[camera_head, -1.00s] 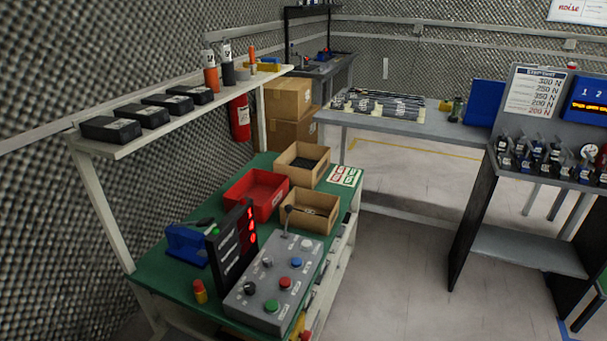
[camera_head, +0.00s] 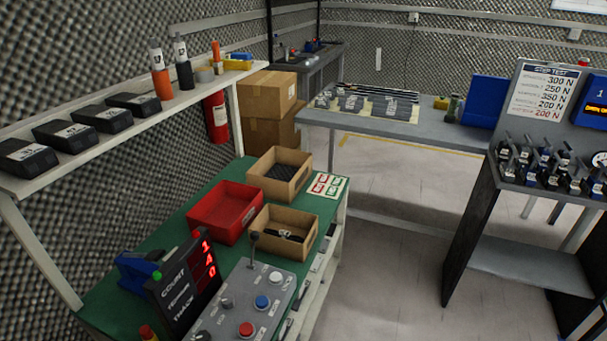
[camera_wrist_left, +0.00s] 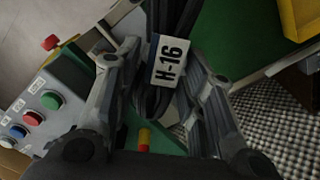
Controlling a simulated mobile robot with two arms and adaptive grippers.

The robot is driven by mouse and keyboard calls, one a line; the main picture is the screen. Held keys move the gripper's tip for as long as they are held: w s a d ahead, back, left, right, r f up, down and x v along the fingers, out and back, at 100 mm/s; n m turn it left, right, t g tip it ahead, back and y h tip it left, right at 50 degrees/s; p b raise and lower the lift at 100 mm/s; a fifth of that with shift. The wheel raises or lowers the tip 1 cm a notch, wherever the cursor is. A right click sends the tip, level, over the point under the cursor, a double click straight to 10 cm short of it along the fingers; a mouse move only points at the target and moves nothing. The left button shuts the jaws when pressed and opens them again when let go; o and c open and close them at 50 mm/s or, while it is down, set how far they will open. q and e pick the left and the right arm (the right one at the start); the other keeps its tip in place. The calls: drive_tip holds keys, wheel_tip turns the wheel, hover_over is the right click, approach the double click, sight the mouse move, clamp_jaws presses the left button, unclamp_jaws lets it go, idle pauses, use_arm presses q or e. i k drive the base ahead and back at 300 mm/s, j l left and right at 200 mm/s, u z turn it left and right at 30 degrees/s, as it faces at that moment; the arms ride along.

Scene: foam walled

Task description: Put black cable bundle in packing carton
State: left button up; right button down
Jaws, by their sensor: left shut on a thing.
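In the left wrist view, my left gripper (camera_wrist_left: 158,82) is shut on a black cable bundle (camera_wrist_left: 172,20). The bundle runs up between the two fingers and carries a white tag reading H-16. Neither of my grippers shows in the head view. Two open cardboard cartons stand on the green bench: a rear carton (camera_head: 302,188) with dark contents, and a front carton (camera_head: 284,249) with some dark items inside. I cannot tell which is the packing carton. Closed brown boxes (camera_head: 270,92) are stacked on the floor behind the bench.
A red bin (camera_head: 222,228) sits beside the cartons on the green bench (camera_head: 150,245). A grey control box (camera_head: 245,310) with a lever and a display panel (camera_head: 190,280) stand at the bench front. A shelf (camera_head: 135,112) overhangs the left. Floor (camera_head: 390,250) to the right is clear.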

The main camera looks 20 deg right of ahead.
sight(287, 181)
drive_tip(key=i+l+z, duration=0.2)
drive_tip(key=i+l, duration=0.2)
drive_tip(key=i+l+z, duration=0.15)
drive_tip(key=i+l, duration=0.25)
drive_tip(key=i+l+z, duration=0.2)
drive_tip(key=i+l, duration=0.2)
drive_tip(key=i+l+z, duration=0.15)
drive_tip(key=i, duration=0.3)
drive_tip(key=i+l+z, duration=0.2)
drive_tip(key=i, duration=0.3)
drive_tip(key=l, duration=0.1)
